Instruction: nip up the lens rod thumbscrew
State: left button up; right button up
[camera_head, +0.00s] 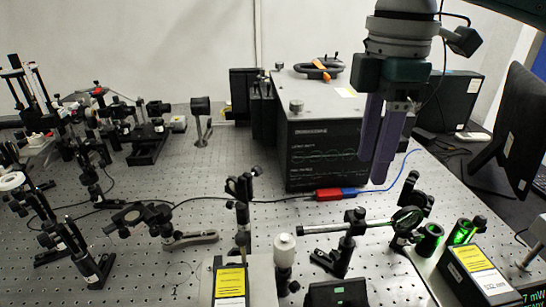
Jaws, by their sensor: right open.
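My right gripper (377,168) hangs from the top right with two long purple fingers pointing down. It is open, with nothing between the fingers, in front of the grey box's right side. A round lens (407,219) in a dark mount stands below and to the right of the fingertips, apart from them. A pale horizontal rod (328,227) runs left from near the lens, on a black post. The small thumbscrew on the lens rod is too small to tell apart from the dark mount parts. My left gripper is out of view.
A perforated optical table (217,240) carries many black mounts. A grey spectrometer box (325,150) stands behind, with a red and blue connector (337,193) and cable before it. Green-lit cylinders (430,238) and a yellow-labelled box (474,272) crowd the right. A monitor (515,130) stands far right.

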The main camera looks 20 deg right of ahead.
aim_at(361, 210)
notch_tip(361, 210, down, 8)
jog(key=shift+s+f, duration=0.15)
jog(key=shift+f, duration=0.1)
jog(key=shift+c, duration=0.2)
grip_shut()
dwell(0.4)
